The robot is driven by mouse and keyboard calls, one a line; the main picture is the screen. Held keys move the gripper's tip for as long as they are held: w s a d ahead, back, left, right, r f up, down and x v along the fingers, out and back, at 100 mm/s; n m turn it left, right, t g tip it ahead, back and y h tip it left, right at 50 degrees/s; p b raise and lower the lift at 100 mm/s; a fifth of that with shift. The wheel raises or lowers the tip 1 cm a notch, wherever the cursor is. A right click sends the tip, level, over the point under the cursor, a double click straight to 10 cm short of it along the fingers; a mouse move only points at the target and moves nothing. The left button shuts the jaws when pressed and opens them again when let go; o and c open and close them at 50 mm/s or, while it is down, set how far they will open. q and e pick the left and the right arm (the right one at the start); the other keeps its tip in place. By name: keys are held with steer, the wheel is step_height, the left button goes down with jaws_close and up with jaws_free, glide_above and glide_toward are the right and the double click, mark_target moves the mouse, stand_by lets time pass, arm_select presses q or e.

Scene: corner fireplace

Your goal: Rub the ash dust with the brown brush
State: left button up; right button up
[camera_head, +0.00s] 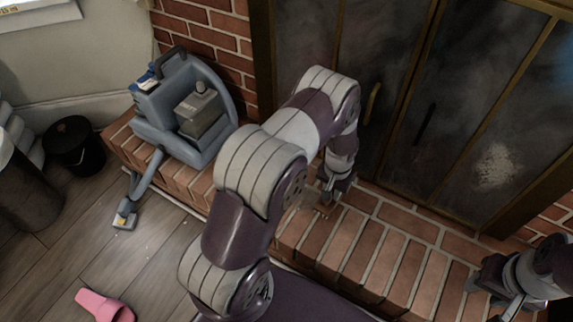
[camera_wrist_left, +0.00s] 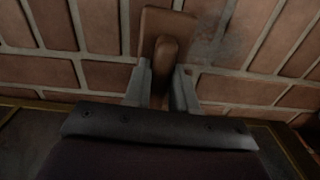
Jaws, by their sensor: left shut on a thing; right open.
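A pale, speckled patch that looks like the ash dust (camera_head: 497,167) is on the dark glass door at the right of the head view. My left gripper (camera_head: 333,190) is low over the brick hearth, left of the patch and well apart from it. In the left wrist view the left gripper (camera_wrist_left: 160,88) is shut on the handle of the brown brush (camera_wrist_left: 165,25), whose head is close to the bricks. Whether it touches them I cannot tell. In the head view the brush is hard to make out. My right gripper (camera_head: 492,298) is open and empty over the hearth's right end.
A grey-blue carpet cleaner (camera_head: 185,110) stands on the hearth's left end, its hose and nozzle reaching the floor. The brick hearth (camera_head: 375,245) between my grippers is clear. Glass doors with brass frames (camera_head: 408,90) stand behind. A pink slipper (camera_head: 103,305) and black bin (camera_head: 75,146) are left.

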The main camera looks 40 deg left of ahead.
arm_select(q)
steer(key=shift+s+a+r+p, duration=0.1)
steer(key=shift+s+r+p, duration=0.05)
steer(key=shift+r+p, duration=2.55)
steer(key=shift+r, duration=0.5)
arm_select(e)
step_height(320, 180, up, 6)
steer(key=shift+s+a+r, duration=0.2)
